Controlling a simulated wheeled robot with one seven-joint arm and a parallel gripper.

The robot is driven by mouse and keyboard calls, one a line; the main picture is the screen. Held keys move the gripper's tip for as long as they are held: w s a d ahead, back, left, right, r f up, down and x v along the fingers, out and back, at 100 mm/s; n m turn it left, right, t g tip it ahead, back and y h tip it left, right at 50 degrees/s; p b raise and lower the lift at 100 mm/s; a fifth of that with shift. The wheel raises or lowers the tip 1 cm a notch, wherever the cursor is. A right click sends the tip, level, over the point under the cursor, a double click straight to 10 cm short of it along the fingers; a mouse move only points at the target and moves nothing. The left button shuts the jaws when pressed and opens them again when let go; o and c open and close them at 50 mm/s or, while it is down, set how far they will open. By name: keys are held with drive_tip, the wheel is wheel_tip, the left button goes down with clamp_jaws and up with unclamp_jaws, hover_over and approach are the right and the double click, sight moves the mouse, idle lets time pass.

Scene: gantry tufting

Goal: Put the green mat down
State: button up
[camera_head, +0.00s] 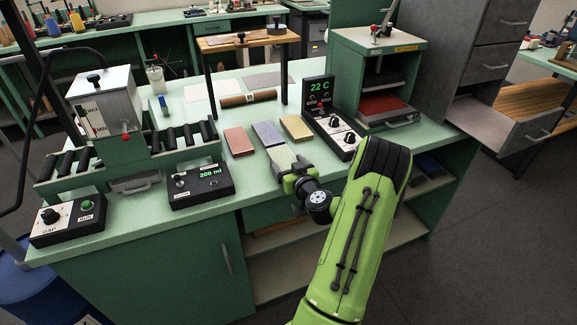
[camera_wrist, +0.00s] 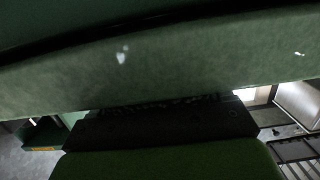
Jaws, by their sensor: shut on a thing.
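My gripper (camera_head: 291,169) is over the front part of the green bench and is shut on the pale green mat (camera_head: 281,155). The mat sticks out past the fingers towards the back of the bench, in front of a blue-grey mat. I cannot tell whether it touches the bench top. In the wrist view a mottled green surface (camera_wrist: 160,75) fills the upper part and hides the fingertips; I cannot tell whether it is the mat or the bench.
A red mat (camera_head: 239,141), the blue-grey mat (camera_head: 268,134) and a tan mat (camera_head: 297,127) lie in a row. A 22 C control box (camera_head: 330,120) stands to the right, a 200 ml box (camera_head: 201,186) to the left. Bare bench top (camera_head: 248,178) shows left of my gripper.

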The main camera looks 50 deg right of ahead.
drive_tip(key=o, duration=1)
drive_tip(key=b+v, duration=0.7)
drive_tip(key=v, duration=0.5)
drive_tip(key=shift+s+b, duration=0.1)
drive_tip(key=shift+b, duration=0.3)
